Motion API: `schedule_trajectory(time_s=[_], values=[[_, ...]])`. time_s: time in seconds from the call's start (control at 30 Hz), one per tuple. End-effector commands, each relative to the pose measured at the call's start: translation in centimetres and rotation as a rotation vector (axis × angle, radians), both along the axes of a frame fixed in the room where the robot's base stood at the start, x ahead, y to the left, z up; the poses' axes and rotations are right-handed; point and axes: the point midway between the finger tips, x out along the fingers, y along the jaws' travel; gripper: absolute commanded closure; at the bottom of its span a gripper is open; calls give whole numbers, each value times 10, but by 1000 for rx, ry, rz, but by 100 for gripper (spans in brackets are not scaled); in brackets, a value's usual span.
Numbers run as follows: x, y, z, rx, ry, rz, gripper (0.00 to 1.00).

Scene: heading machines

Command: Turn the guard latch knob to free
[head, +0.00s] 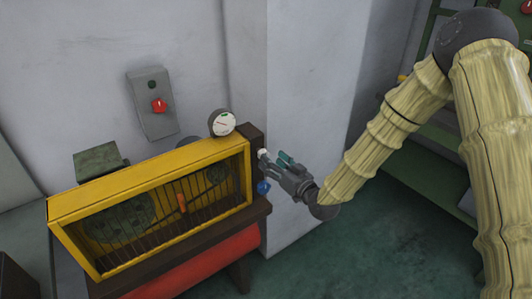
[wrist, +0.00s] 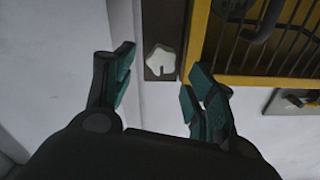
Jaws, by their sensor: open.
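The guard latch knob is a small white star-shaped knob (wrist: 160,61) on a dark brown post in the wrist view. In the head view the white knob (head: 263,153) shows at the right end of the yellow guard (head: 150,172). My gripper (wrist: 158,78) is open and empty, with its teal-padded fingers on either side of the knob as seen from the wrist. The knob seems to be just ahead of the fingertips; I cannot tell the exact gap. In the head view my gripper (head: 275,162) reaches the post from the right, partly crowding the knob.
A blue ball (head: 263,187) sits just below the knob, close to my gripper. A grey box with a red knob (head: 158,105) is on the wall. A pale pillar (head: 305,95) stands behind my gripper.

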Motion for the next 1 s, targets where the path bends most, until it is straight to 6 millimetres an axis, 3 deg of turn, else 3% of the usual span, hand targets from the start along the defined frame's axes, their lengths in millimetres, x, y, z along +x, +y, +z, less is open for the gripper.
schedule_trajectory(time_s=[0.3,0.73,1.0], values=[[31,23,1,-1,0,0,44],[37,27,0,-1,1,0,44],[37,27,0,-1,1,0,92]])
